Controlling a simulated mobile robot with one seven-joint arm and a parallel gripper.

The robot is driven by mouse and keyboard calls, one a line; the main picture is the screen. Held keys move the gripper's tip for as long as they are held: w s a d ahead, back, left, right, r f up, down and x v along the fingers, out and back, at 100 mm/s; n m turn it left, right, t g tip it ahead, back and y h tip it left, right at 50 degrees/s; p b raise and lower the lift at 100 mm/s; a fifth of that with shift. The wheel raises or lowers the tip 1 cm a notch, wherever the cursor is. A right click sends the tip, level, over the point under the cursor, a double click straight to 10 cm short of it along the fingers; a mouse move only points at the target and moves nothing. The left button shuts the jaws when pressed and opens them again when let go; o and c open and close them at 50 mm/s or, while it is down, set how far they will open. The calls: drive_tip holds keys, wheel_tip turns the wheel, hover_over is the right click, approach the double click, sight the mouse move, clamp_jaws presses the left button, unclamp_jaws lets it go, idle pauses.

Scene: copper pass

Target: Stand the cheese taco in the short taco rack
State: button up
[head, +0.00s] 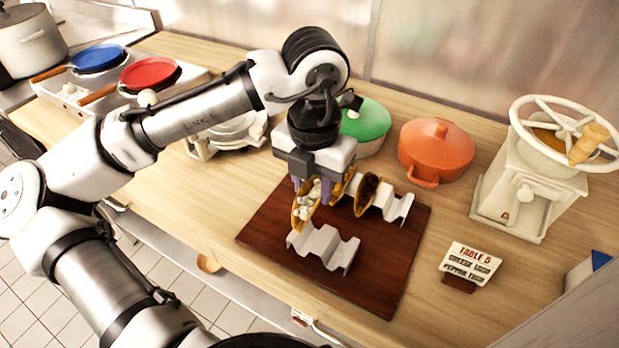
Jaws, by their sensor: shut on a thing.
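My gripper (310,186) points down over the board and is shut on a yellow taco with white cubes in it, which looks like the cheese taco (304,212). The taco is upright, at the left end of the front zigzag metal rack (325,246). I cannot tell whether it touches that rack. The rest of the front rack is empty and looks like the short one. Behind it, a second zigzag rack (398,205) holds a taco with dark filling (367,190). Another yellow shell (350,178) shows beside it, partly hidden by my gripper.
Both racks stand on a dark wooden board (378,284). A green pot (368,122) and an orange pot (436,150) stand behind. A white grinder (535,185) and an order card (470,262) are at right. The board's front right is clear.

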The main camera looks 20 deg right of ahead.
drive_tip(key=shift+f+b, duration=2.55)
drive_tip(key=shift+f, duration=0.2)
drive_tip(key=shift+f+b, duration=0.5)
drive_tip(key=shift+f, duration=0.9)
drive_tip(key=o, duration=1.1)
wheel_tip(320, 180, up, 13)
drive_tip(key=shift+r, duration=0.45)
